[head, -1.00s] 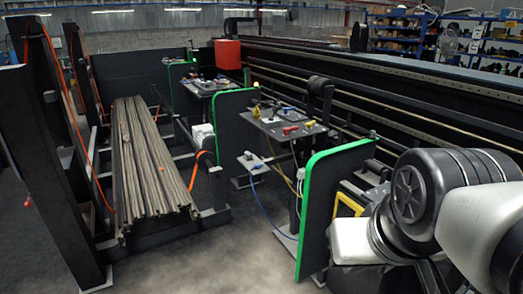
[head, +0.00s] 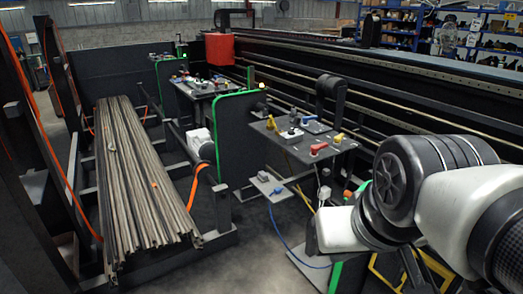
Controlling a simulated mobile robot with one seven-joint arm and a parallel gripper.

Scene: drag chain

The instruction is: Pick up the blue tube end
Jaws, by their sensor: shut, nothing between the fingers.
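A thin blue tube (head: 282,232) hangs from beside a small grey shelf (head: 271,188) and curves down to the floor towards the lower middle. A small blue piece (head: 278,190) sits on that shelf; I cannot tell whether it is the tube's end. The tube's lower part passes behind the green-edged panel and my arm. My white and black arm fills the right side, with its white link to the right of the tube. I cannot make out my gripper's fingers.
A workbench (head: 340,146) with red, yellow and blue items stands behind the shelf. A green-edged panel (head: 334,280) and a yellow frame (head: 385,268) stand close, below my arm. A bundle of long tubes (head: 135,185) lies at left. Floor (head: 235,265) is clear between.

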